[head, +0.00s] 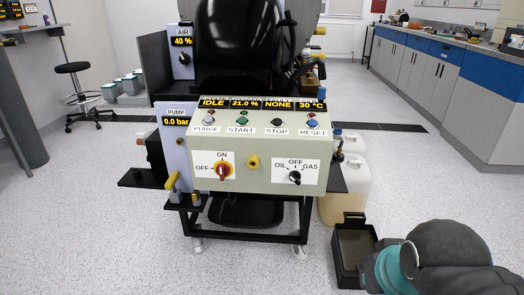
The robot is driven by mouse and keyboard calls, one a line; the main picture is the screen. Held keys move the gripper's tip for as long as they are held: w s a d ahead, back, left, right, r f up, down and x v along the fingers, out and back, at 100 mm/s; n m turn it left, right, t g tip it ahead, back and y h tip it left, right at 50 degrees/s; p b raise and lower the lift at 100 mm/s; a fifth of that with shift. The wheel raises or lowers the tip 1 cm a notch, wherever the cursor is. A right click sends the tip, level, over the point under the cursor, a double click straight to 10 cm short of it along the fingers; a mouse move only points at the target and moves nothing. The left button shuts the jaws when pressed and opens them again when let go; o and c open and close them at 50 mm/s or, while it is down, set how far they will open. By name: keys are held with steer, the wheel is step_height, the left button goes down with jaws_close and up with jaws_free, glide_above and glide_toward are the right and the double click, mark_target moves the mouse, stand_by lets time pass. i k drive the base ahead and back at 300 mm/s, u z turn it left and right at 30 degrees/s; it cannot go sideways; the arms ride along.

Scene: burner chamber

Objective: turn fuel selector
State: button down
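The fuel selector (295,177) is a small black knob on a white plate at the lower right of the control panel's front. Its plate is marked OIL, OFF and GAS. A small white mark shows on the knob, but I cannot tell for sure which label it points to. Nothing touches the knob. Dark grey and teal links of my arm fill the lower right corner, well to the right of and below the panel. My gripper's fingers are not in view.
The cream control panel (255,150) has a red switch on yellow (222,172), and its display reads IDLE. A yellow-handled valve (172,181) juts out at left. A black open bin (354,245) and pale jugs (350,185) stand at right. The floor in front is clear.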

mark_target(295, 176)
steer(key=u, duration=1.4)
steer(key=k, duration=0.7)
steer(key=z, duration=1.35)
